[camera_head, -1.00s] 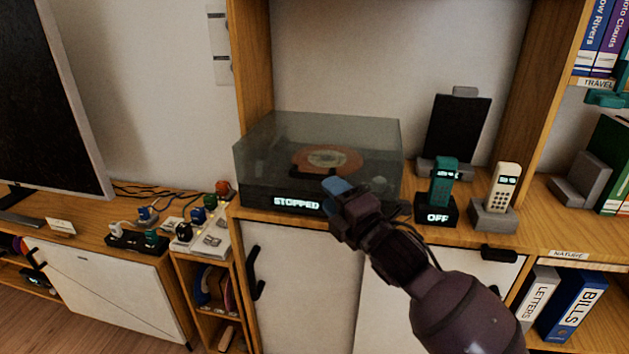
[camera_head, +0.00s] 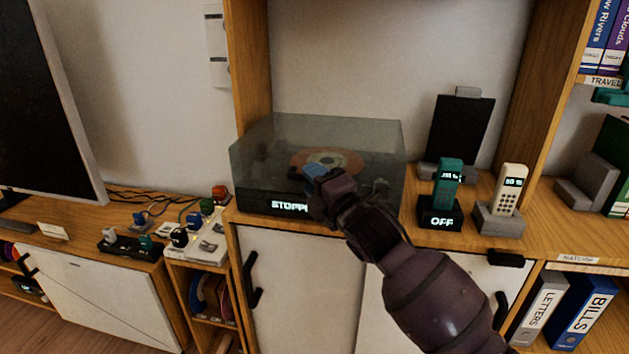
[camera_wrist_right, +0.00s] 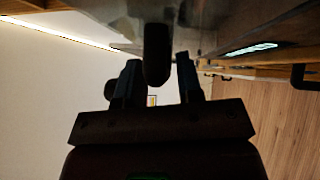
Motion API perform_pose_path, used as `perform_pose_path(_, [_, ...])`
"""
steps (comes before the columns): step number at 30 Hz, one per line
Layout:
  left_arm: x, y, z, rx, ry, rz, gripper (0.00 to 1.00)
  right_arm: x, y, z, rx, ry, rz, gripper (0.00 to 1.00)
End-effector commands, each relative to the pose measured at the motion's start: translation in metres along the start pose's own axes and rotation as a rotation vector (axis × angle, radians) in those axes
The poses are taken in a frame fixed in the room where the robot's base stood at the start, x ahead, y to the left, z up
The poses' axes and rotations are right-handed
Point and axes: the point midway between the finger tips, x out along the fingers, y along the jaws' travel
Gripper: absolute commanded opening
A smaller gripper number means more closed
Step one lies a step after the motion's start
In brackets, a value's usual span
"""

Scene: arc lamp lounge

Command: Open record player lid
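The record player (camera_head: 262,201) stands on the wooden cabinet with its clear smoky lid (camera_head: 262,150) down. My right gripper (camera_head: 313,180) is at the lid's front side. In the right wrist view, the two fingers of my right gripper (camera_wrist_right: 158,62) are apart, with a dark rounded handle (camera_wrist_right: 157,45) between their tips. A gap shows between the handle and the right-hand finger. My left gripper is out of view.
To the right stand a teal phone (camera_head: 448,185) on a dark base reading "OFF", a cream phone (camera_head: 509,188) in a grey cradle, and a dark panel (camera_head: 460,128). A power strip with plugs (camera_head: 196,238) lies at the left. The wall behind the player is bare.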

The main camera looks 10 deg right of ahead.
Motion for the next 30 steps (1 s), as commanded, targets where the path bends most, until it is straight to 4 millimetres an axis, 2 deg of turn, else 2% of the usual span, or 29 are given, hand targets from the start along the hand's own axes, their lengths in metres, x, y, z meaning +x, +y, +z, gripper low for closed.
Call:
perform_pose_path(1, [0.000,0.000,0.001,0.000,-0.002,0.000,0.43,0.000,0.000,0.000,0.000,0.000,0.000,0.25])
perform_pose_path(6, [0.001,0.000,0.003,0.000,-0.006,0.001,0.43,0.000,0.000,0.000,0.000,0.000,0.000,0.00])
perform_pose_path(17, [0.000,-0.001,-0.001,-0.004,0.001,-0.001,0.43,0.000,0.004,0.001,0.003,0.000,-0.003,0.00])
perform_pose_path(26, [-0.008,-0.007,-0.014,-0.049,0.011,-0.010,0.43,0.008,0.039,0.010,0.043,-0.003,-0.042,0.00])
perform_pose_path(28, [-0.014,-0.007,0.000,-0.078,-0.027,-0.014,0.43,0.011,0.051,0.014,0.061,-0.004,-0.059,0.00])
perform_pose_path(30, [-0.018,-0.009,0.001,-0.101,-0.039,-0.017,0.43,0.014,0.062,0.018,0.083,-0.004,-0.082,0.00])
